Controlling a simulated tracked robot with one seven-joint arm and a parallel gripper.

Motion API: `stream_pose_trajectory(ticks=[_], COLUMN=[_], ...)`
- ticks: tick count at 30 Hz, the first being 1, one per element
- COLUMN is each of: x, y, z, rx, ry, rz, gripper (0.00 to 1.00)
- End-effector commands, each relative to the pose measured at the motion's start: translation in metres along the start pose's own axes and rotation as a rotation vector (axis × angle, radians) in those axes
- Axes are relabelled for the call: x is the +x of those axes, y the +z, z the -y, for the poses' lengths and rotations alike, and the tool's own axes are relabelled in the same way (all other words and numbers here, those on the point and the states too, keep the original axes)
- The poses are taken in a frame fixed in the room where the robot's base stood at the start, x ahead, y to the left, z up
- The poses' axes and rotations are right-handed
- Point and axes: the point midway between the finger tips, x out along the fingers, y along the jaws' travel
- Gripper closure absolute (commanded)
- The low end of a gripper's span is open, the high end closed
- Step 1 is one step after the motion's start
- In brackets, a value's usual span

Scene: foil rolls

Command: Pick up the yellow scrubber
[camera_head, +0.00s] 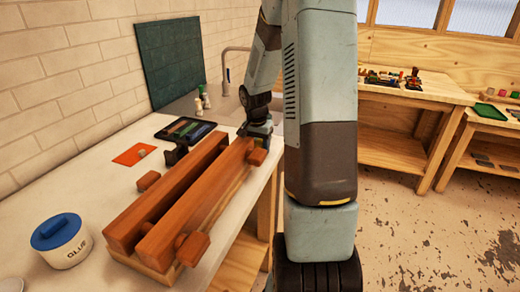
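I cannot make out a yellow scrubber for certain in the head view. A small pale item (141,153) lies on an orange mat (128,156) on the left bench, too small to identify. My gripper (257,129) is at the far right end of the wooden clamp, low beside the bench edge. It is dark and small here, partly hidden by my arm, and its fingers cannot be told apart. I see nothing clearly held in it.
A long wooden clamp (190,205) fills the bench's front right. A white jar with a blue lid (62,240) stands front left. A black tray of tools (185,131) and small bottles (203,98) stand behind. Wooden tables (415,92) with small items stand right, across open floor.

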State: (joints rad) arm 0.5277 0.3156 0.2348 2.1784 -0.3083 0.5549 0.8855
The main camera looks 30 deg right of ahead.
Motion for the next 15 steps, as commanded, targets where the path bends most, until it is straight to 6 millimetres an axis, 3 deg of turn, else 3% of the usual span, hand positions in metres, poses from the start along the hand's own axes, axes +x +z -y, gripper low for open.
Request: stream_pose_trajectory(ticks=[10,15], x=[-0.002,-0.021], y=[-0.001,-0.004], z=[0.000,0.001], rx=[0.000,0.000], ry=[-0.001,-0.002], rz=[-0.001,-0.004], gripper=[0.80,0.80])
